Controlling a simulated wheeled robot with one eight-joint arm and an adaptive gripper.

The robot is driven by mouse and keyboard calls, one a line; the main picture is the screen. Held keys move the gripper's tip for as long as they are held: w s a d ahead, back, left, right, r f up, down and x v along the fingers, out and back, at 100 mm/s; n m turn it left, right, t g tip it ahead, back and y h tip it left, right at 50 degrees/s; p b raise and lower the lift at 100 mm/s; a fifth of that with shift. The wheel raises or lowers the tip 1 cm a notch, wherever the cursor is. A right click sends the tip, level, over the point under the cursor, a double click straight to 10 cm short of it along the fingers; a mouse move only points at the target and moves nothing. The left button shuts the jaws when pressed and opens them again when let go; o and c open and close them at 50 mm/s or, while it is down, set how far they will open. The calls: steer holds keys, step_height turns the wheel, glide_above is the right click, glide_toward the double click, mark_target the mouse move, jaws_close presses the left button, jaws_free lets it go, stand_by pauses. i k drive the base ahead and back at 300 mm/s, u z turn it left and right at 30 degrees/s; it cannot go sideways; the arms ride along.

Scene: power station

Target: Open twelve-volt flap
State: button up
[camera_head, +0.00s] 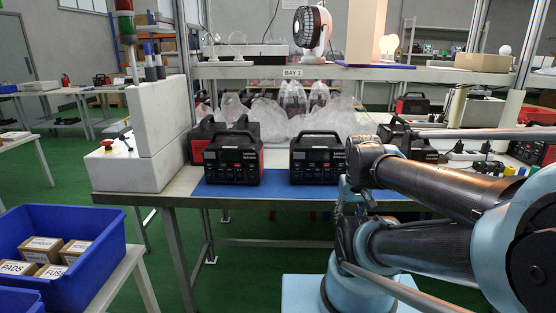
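Two black portable power stations with red sides and carry handles stand upright on a blue mat (275,188) on the bench. One is the left power station (232,158); the other is the right power station (317,160), close to my arm. Their fronts face me, with small displays and rows of ports. The twelve-volt flap is too small to make out on either front. My arm's dark and pale blue links fill the right side and cover part of the bench. I cannot make out my gripper, so its distance from the power stations does not show.
A white block stand with a red emergency button (107,143) is at the bench's left end. Clear plastic bags (290,115) lie behind the power stations. A shelf marked BAY 1 (293,73) hangs above. A blue bin (66,235) with small boxes is at lower left.

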mark_target(208, 175)
steer(key=u, duration=1)
steer(key=k, duration=0.05)
